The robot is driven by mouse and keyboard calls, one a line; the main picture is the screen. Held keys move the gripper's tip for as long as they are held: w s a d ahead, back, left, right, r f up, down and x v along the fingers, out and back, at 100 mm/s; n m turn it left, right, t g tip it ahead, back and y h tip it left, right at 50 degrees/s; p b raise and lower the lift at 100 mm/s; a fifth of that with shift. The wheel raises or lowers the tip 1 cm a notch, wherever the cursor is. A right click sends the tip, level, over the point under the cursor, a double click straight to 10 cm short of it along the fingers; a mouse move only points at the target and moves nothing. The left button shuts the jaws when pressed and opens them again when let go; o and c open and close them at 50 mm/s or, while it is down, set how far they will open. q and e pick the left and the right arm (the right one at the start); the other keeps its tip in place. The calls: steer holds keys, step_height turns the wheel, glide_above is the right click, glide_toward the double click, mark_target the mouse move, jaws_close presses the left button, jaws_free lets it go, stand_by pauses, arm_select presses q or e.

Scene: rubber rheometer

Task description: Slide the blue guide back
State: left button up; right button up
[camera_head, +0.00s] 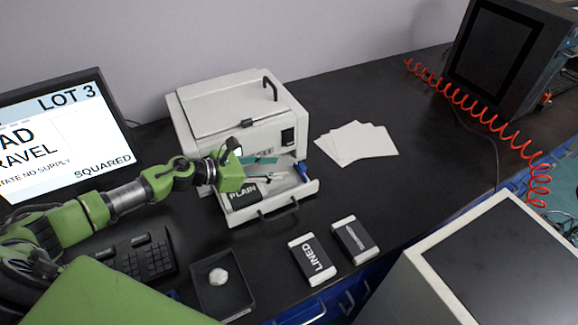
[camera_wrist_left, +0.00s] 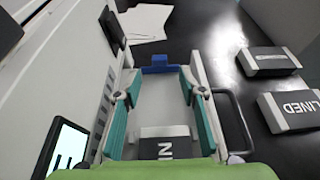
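The blue guide (camera_head: 302,170) stands at the right end of the open tray (camera_head: 296,193) of the white printer-like machine. In the left wrist view the blue guide (camera_wrist_left: 160,64) lies ahead, beyond my fingertips. My left gripper (camera_head: 278,168) is over the tray and points along it toward the guide. In the wrist view the left gripper (camera_wrist_left: 157,80) is open, its teal-padded fingers wide apart with nothing between them. A PLAIN pack (camera_head: 243,195) lies in the tray, partly under the gripper. My right gripper is not in view.
The machine body (camera_head: 240,115) rises behind the tray. Loose white sheets (camera_head: 356,143) lie to its right. A LINED pack (camera_head: 312,260) and another dark pack (camera_head: 355,240) lie in front. A black dish (camera_head: 222,287) holds a crumpled white lump. A monitor (camera_head: 65,135) stands left.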

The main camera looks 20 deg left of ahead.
arm_select(q)
steer(key=shift+v, duration=1.4)
steer(key=shift+r, duration=0.1)
